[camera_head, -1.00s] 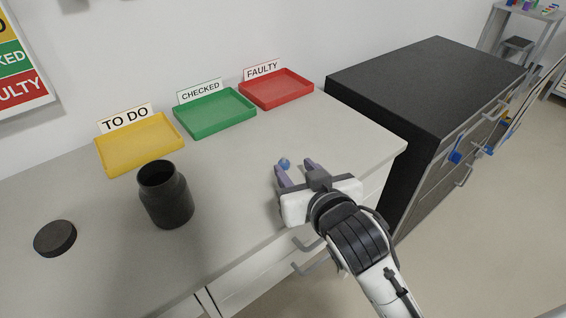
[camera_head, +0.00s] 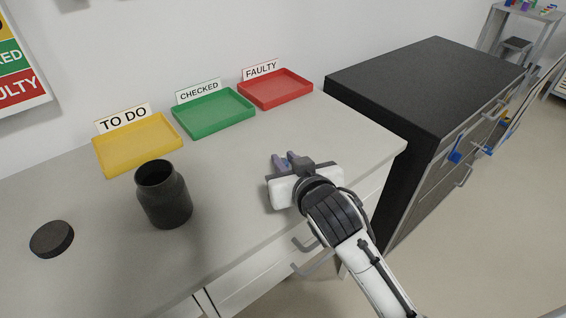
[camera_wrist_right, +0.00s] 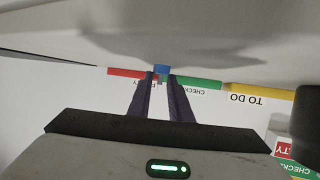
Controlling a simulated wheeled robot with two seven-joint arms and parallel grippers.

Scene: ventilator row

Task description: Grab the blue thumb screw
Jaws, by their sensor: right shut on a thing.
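The blue thumb screw (camera_wrist_right: 161,69) shows as a small blue piece between the fingertips in the right wrist view. My right gripper (camera_head: 286,159) is shut on it, low over the counter in front of the red tray. In the right wrist view the two dark fingers (camera_wrist_right: 162,78) lie close together with the screw at their tips. In the head view the fingers hide the screw. My left gripper is not in view.
On the counter (camera_head: 235,215) stand a yellow TO DO tray (camera_head: 110,169), a green CHECKED tray (camera_head: 190,129) and a red FAULTY tray (camera_head: 258,101). A dark open jar (camera_head: 166,200) and a black lid (camera_head: 52,239) are at left. A black cabinet (camera_head: 420,80) stands right.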

